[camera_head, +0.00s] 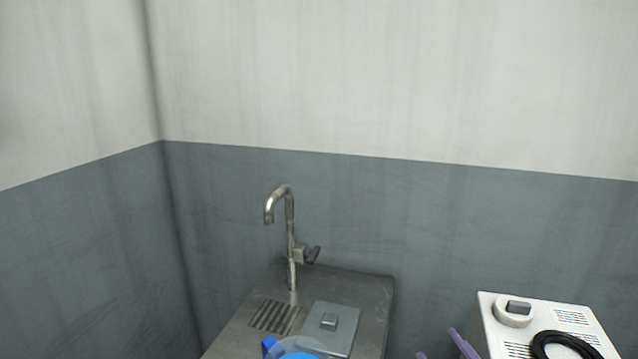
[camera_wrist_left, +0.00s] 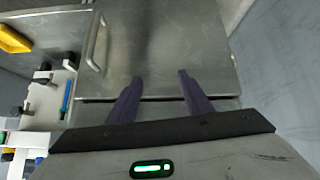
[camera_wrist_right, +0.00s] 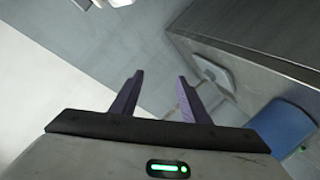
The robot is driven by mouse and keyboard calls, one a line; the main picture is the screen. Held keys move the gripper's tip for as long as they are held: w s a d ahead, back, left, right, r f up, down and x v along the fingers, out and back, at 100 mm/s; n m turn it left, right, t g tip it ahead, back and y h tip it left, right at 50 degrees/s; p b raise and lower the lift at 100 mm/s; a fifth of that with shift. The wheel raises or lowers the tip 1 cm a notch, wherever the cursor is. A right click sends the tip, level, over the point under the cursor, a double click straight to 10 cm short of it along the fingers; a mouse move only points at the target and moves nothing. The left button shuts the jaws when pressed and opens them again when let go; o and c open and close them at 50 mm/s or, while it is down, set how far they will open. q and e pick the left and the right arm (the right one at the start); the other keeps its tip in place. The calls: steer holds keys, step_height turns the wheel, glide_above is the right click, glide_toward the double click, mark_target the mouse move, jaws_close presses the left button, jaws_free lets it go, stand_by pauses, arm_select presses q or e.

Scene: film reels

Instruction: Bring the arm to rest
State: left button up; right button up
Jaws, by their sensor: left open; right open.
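My right gripper (camera_head: 437,343) shows in the head view only as two purple fingers at the bottom edge, right of the sink counter. In the right wrist view its fingers (camera_wrist_right: 160,75) are apart with nothing between them, over grey floor. My left gripper is outside the head view. In the left wrist view its purple fingers (camera_wrist_left: 160,76) are apart and empty, in front of a metal cabinet front (camera_wrist_left: 190,45). I cannot tell the exact distance from the fingers to the cabinet.
A metal sink counter (camera_head: 375,293) with a tap (camera_head: 290,235) stands in the corner. A blue round item (camera_head: 300,345) is cut off below. A white device (camera_head: 580,318) with a black coil stands right. The right wrist view shows a blue bin (camera_wrist_right: 283,128) beside a metal unit.

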steer(key=s+d+f+m+g, duration=0.1)
steer(key=s+f+m+g, duration=0.2)
steer(key=s+f+g, duration=0.55)
steer(key=s+d+f+m+g, duration=0.1)
steer(key=s+f+m+g, duration=0.2)
steer(key=s+f, duration=1)
steer(key=a+f+t+y, duration=0.1)
steer(key=a+f+t, duration=0.3)
steer(key=f, duration=0.5)
steer(key=shift+w+a+y, duration=0.25)
steer(key=shift+a+y, duration=0.1)
steer(key=shift+y, duration=0.05)
